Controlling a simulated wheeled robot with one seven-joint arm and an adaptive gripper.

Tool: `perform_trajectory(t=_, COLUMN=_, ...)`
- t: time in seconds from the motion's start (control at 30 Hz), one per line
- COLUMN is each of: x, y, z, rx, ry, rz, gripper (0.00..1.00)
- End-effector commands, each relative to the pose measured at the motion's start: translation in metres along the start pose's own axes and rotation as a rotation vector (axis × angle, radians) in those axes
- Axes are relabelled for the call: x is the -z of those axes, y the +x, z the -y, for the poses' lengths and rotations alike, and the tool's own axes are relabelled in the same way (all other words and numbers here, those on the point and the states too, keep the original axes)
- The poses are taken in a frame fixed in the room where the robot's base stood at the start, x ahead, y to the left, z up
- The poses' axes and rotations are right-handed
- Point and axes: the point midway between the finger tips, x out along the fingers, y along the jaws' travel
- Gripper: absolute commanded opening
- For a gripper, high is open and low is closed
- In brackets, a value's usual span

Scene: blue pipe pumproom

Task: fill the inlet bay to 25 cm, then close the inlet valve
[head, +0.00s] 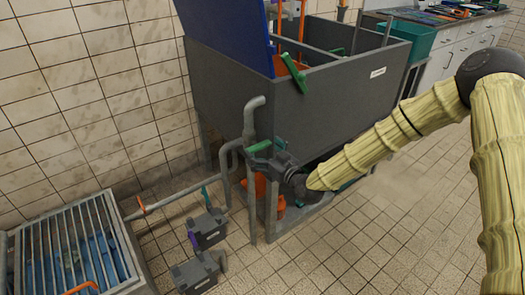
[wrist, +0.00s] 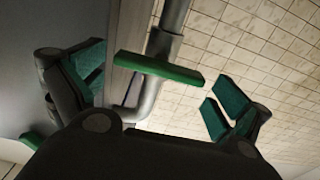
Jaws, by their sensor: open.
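A grey tank (head: 330,110) with open bays on top stands against the tiled wall; its label is too small to read. The water level inside is hidden from this angle. A green valve handle (head: 259,146) sits on the grey pipe at the tank's front corner. In the wrist view the green handle (wrist: 158,68) lies crosswise between my fingers, in front of the pipe. My gripper (head: 268,162) is open and close to this handle; the wrist view shows its fingers (wrist: 155,88) spread apart with nothing held. I cannot tell whether they touch the handle.
Another green lever (head: 291,84) is on the tank's front wall. A blue panel (head: 228,28) stands up from the tank. A grated pit (head: 70,245) lies at the lower left, with small grey boxes (head: 207,228) beside it.

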Motion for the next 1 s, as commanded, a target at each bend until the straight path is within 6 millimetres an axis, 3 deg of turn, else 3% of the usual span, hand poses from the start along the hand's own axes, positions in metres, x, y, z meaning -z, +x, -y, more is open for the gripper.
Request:
perform_trajectory(t=0.33, x=-0.0002, y=0.0026, z=-0.0001, rx=0.0, ry=0.0, rz=0.0, gripper=0.98)
perform_trajectory(t=0.5, x=-0.0002, y=0.0025, z=-0.0001, rx=0.0, ry=0.0, rz=0.0, gripper=0.69)
perform_trajectory(t=1.0, x=-0.0006, y=0.0023, z=-0.0012, rx=-0.001, ry=0.116, rz=0.0, gripper=0.69)
